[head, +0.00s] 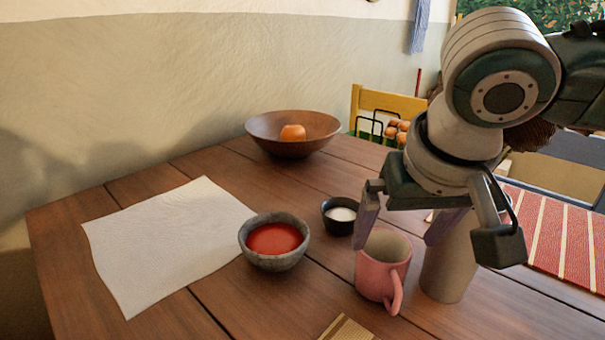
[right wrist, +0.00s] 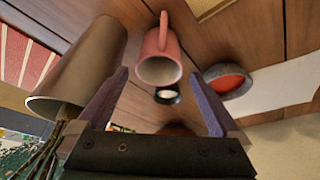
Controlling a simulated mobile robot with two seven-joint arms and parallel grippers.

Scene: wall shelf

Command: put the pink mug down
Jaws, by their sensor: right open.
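The pink mug (head: 378,275) stands upright on the wooden table, its handle toward the front right in the head view. My right gripper (head: 405,228) is open just above and behind the mug, with its two purple fingers apart. In the right wrist view the mug (right wrist: 158,55) shows beyond the open fingertips (right wrist: 163,80), with nothing held between them. My left gripper is not in view.
A beige vase (head: 447,270) stands close right of the mug. A small black bowl (head: 340,226) and a grey bowl with red contents (head: 262,262) are to the left. A wooden bowl (head: 262,130) is behind. White cloth (head: 150,245) covers the table's left.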

